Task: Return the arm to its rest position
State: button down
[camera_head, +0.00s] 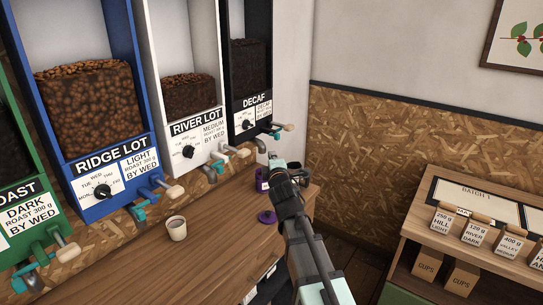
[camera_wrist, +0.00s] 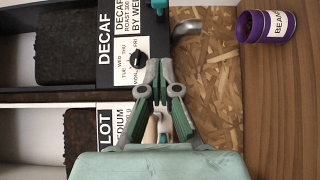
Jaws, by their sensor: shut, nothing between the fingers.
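My arm reaches up from the lower right middle of the head view, over the right end of the wooden counter (camera_head: 225,245). My gripper (camera_head: 277,166) is at its far end, in front of the DECAF dispenser (camera_head: 250,100). In the wrist view my gripper (camera_wrist: 160,64) is shut with nothing between its fingers. Its tips lie over the front of the DECAF dispenser (camera_wrist: 125,60), beside the dial. A handle of one dispenser is partly hidden behind the fingers.
A purple round piece (camera_head: 267,217) and a cup (camera_head: 177,229) are on the counter. A shelf unit (camera_head: 420,235) with labelled bags stands right.

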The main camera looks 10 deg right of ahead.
dwell(0.3)
jog(key=s+d+f+m+g+h, duration=0.15)
jog(key=s+f+m+g, duration=0.35)
jog(key=f, duration=0.8)
jog(key=s+d+f+m+g, duration=0.2)
jog(key=s+f+m+g, duration=0.35)
jog(key=f, duration=0.75)
jog(key=s+d+f+m+g, duration=0.1)
jog(key=s+f+m+g, duration=0.15)
jog(key=s+f, duration=0.8)
jog(key=s+f+m+g, duration=0.1)
jog(key=s+f+g, duration=0.3)
jog(key=s+f, duration=0.5)
jog(key=s+f+m+g, duration=0.2)
jog(key=s+f, duration=0.7)
jog(key=s, duration=0.9)
jog(key=s+d+f+m+g+y, duration=0.1)
jog(key=s+f+m+g, duration=0.1)
jog(key=s+f+g, duration=0.3)
jog(key=s+f, duration=0.4)
jog(key=s, duration=0.5)
jog(key=shift+g, duration=0.4)
jog(key=shift+d, duration=0.1)
